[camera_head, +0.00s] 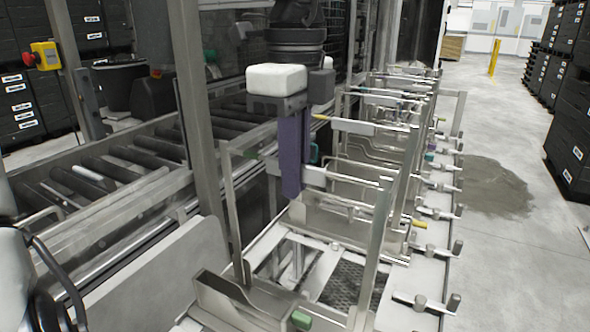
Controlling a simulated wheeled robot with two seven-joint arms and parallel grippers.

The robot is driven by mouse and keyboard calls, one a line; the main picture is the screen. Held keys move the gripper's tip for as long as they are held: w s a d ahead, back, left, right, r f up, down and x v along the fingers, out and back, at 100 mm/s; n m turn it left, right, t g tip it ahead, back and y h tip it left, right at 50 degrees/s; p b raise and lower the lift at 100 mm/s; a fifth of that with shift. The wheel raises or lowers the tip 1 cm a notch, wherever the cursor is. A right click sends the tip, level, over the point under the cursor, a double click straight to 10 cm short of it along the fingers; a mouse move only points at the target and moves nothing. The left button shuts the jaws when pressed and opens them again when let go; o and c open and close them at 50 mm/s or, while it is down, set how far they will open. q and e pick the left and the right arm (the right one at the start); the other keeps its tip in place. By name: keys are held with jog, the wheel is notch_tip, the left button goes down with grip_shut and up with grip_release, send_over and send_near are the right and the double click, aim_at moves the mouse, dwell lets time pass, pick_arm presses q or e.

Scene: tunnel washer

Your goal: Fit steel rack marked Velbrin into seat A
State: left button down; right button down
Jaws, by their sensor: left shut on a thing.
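My left gripper (294,185), with a white block on top and a purple finger, reaches down from the top centre. It is shut on the top bar of a steel rack (376,255). The rack has tall uprights at left and right, and a low tray-like bottom with a green tab (301,319). It stands upright over the near part of a long pale steel frame (262,246), which has openings and a dark mesh. Whether it touches the frame cannot be told. No Velbrin mark or seat letter is readable. My right gripper is not seen.
Several similar racks (398,98) stand in a row behind, close to the held one. Small clamps (440,212) line the frame's right edge. A roller conveyor (120,165) and a steel post (190,90) are at the left. Clear floor (520,240) lies at the right.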

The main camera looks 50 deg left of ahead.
pick_arm(q)
jog(key=shift+f+b, duration=0.4)
jog(key=shift+f, duration=0.1)
dwell(0.6)
jog(key=c, duration=1.8)
grip_release()
jog(key=shift+f, duration=0.15)
jog(key=shift+r, duration=0.2)
notch_tip(320, 180, up, 9)
jog(key=shift+r+p, duration=0.15)
jog(key=shift+p, duration=0.5)
jog(key=shift+r, duration=0.45)
